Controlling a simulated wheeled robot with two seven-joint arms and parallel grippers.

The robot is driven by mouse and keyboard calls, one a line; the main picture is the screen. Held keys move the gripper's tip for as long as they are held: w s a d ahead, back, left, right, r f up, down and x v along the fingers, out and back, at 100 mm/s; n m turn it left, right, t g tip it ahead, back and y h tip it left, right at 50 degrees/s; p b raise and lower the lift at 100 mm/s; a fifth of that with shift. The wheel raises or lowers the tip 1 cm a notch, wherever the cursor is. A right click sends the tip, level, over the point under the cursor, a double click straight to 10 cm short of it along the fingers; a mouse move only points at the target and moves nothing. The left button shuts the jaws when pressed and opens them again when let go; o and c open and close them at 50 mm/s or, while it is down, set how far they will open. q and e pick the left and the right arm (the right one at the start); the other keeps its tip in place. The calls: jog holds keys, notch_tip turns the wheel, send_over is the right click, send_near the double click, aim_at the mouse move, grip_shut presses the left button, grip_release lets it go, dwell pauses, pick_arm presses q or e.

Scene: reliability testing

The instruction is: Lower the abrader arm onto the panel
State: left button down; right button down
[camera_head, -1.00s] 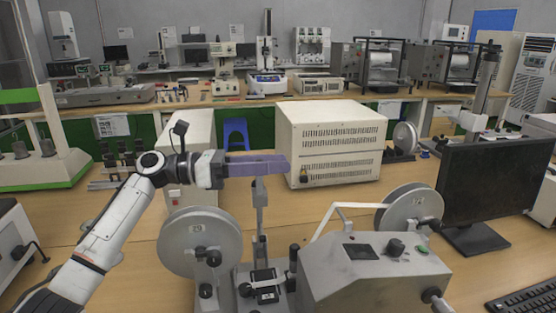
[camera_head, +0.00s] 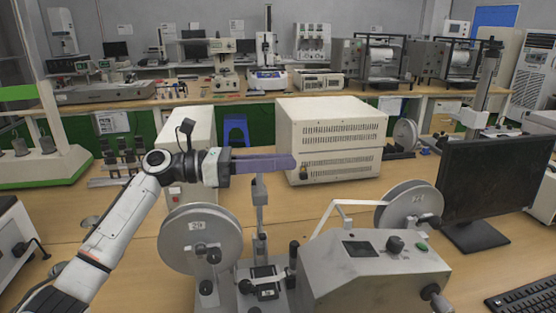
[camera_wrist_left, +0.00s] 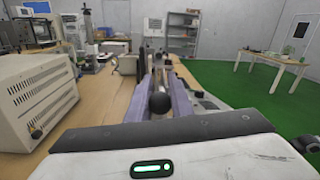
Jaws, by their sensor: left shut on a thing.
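The abrader (camera_head: 372,271) stands in the front middle of the head view, a grey machine with a knob and two pale reels. Its abrader arm (camera_head: 261,196) rises upright between the left reel (camera_head: 200,239) and the grey body. My left gripper (camera_head: 264,162) reaches in from the left, its purple fingers level around the arm's top. In the left wrist view, a black ball knob (camera_wrist_left: 160,102) sits between the fingers, which are shut on it. The low black part (camera_head: 264,272) at the arm's foot is partly hidden, and I cannot tell which surface is the panel.
A beige vented box (camera_head: 331,140) stands behind my gripper. A dark monitor (camera_head: 494,190) and a keyboard (camera_head: 524,295) are at the right. The right reel (camera_head: 409,205) stands behind the machine body. Bare wooden table shows left of the left reel.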

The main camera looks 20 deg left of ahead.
pick_arm(q)
jog(key=s+d+f+m, duration=0.6)
jog(key=s+d+f, duration=0.1)
jog(key=s, duration=0.4)
jog(key=shift+d+f+m+y+p, duration=0.2)
jog(key=shift+f+m+y+p, duration=0.15)
jog(key=shift+f, duration=0.1)
jog(key=c, duration=1.6)
grip_release()
